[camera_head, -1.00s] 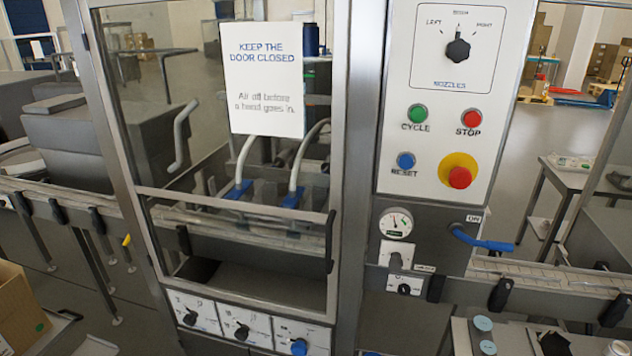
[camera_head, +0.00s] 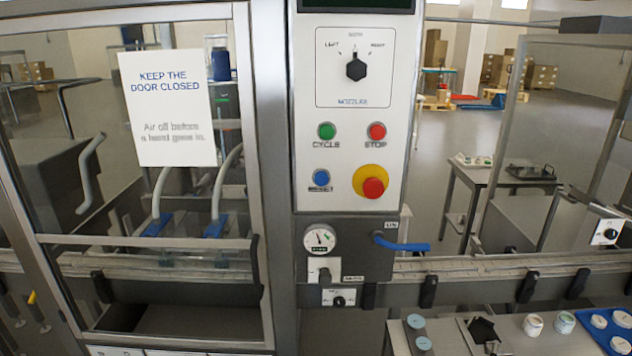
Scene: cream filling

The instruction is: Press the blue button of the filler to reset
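The filler's white control panel (camera_head: 340,195) stands upright right of the middle. Its blue reset button (camera_head: 321,177) is at the lower left of the panel, below the green cycle button (camera_head: 326,130). The red stop button (camera_head: 376,131) is to the right of the green one. A red emergency knob on a yellow ring (camera_head: 372,186) sits right of the blue button. The black nozzle selector (camera_head: 356,68) is above them. Neither of my grippers shows in the view, and nothing covers the blue button.
A glass door with a "keep the door closed" sign (camera_head: 168,108) is left of the panel. Below the panel are a gauge (camera_head: 319,239) and a blue lever (camera_head: 402,244). A conveyor (camera_head: 465,268) runs rightward. Small jars (camera_head: 533,324) and a blue tray (camera_head: 592,316) sit at lower right.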

